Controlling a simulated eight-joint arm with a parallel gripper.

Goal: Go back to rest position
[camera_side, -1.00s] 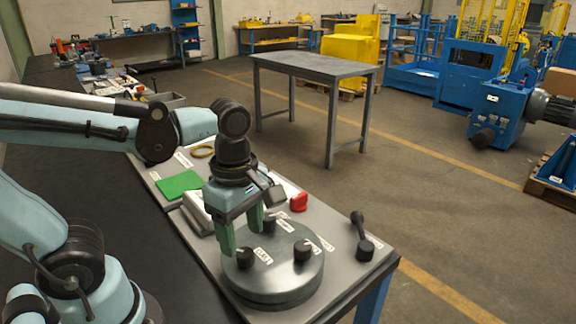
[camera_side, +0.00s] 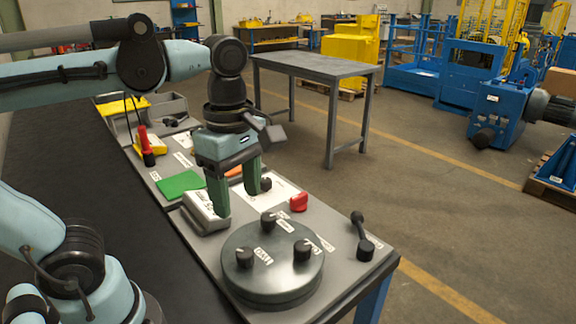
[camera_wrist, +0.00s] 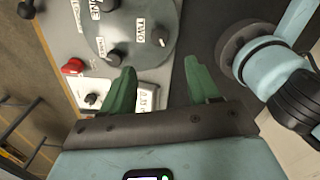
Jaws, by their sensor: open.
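My gripper (camera_side: 237,192) has green fingers and hangs above the grey work panel, behind the round dial plate in the side view. Its fingers are apart with nothing between them, and they also show spread in the wrist view (camera_wrist: 163,88). The round dark grey plate (camera_side: 262,284) carries labelled black knobs (camera_side: 302,250). In the wrist view the plate (camera_wrist: 125,38) lies beyond the fingertips.
A red button (camera_side: 299,201) and a black lever (camera_side: 362,238) are on the panel to the right. A grey table (camera_side: 315,68) stands beyond.

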